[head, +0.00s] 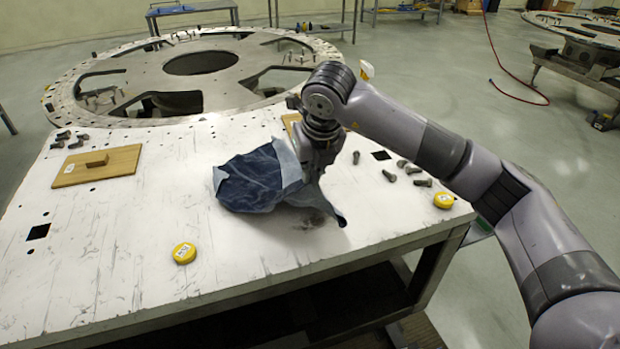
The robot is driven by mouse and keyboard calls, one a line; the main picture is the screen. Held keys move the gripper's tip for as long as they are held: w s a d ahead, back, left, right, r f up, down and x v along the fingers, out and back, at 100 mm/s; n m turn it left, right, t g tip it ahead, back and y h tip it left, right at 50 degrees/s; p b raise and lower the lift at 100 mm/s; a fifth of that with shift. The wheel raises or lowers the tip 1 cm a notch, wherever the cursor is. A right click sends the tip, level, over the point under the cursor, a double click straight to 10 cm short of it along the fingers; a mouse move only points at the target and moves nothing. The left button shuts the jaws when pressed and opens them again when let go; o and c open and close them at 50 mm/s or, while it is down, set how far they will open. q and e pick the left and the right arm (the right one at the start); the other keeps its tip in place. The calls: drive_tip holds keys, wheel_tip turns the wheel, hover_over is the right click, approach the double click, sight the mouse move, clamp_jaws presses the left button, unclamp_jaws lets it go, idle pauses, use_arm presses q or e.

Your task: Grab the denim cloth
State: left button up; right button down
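The denim cloth (255,178) lies crumpled on the white work table, left of centre in the head view, with a lighter blue fold near its right side and a corner trailing to the right. My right arm reaches in from the right, and my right gripper (312,187) points down at the right part of the cloth. The gripper's fingers are hidden by the cloth and the wrist, so I cannot tell whether they are closed on it. My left gripper is not in view.
The white table (130,230) holds a wooden board with a handle (97,167), two yellow round items (184,253) (444,201) and scattered grey bolts (389,176). A large round turret plate (240,73) stands at the back. The table's front left is mostly clear.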

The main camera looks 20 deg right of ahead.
wheel_tip(320, 180, up, 35)
drive_tip(key=p, duration=0.7)
drive_tip(key=shift+p, duration=0.3)
drive_tip(key=shift+w, duration=0.1)
